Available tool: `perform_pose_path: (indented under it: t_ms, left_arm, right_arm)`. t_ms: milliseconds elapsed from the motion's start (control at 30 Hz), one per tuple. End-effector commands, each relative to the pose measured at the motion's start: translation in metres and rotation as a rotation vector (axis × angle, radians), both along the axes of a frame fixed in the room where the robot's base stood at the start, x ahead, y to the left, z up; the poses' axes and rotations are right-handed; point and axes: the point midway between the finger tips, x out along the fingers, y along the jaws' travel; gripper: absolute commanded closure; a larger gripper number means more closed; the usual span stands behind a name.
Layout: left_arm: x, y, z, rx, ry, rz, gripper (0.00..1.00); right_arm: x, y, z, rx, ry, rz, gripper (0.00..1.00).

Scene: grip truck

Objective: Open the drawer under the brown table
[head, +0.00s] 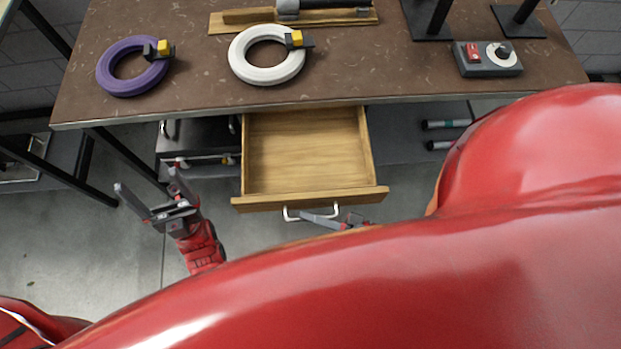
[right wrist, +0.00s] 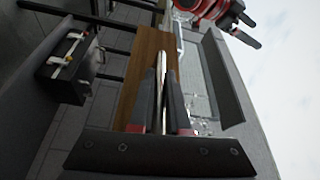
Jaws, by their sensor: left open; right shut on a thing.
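The wooden drawer (head: 302,150) under the brown table (head: 330,60) is pulled out and looks empty inside. Its pale metal handle (head: 290,213) is on the front panel. My right gripper (head: 322,219) is at the handle, mostly hidden behind my red arm in the head view. In the right wrist view its fingers (right wrist: 164,100) are shut on the handle, with the wooden drawer front (right wrist: 140,75) just beyond. My left gripper (head: 146,181) is open and empty, left of the drawer and apart from it.
On the table lie a purple ring (head: 105,72), a white ring (head: 250,72) and a grey control box (head: 488,62). A dark toolbox (head: 205,140) stands left of the drawer under the table. Table legs (head: 128,158) stand at left. The floor in front is clear.

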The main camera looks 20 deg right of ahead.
Motion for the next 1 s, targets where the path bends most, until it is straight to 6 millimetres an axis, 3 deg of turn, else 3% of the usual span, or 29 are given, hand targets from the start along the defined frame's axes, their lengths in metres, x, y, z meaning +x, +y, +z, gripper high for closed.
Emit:
perform_pose_path:
  t_ms: [300,333,467,800,1000]
  left_arm:
    - [0.000,0.000,0.000,0.000,0.000,0.000,0.10]
    - [0.000,0.000,0.000,0.000,0.000,0.000,0.10]
    - [0.000,0.000,0.000,0.000,0.000,0.000,0.10]
    - [0.000,0.000,0.000,0.000,0.000,0.000,0.10]
    - [0.000,0.000,-0.001,0.000,0.000,0.000,0.10]
  right_arm:
    - [0.000,0.000,-0.001,-0.002,0.002,-0.001,1.00]
    - [0.000,0.000,-0.001,-0.002,0.002,-0.001,0.80]
    - [0.000,0.000,-0.001,-0.002,0.001,0.000,0.56]
    - [-0.002,-0.002,-0.001,-0.002,0.002,-0.001,0.55]
    - [-0.019,-0.023,-0.004,-0.004,0.003,0.001,0.55]
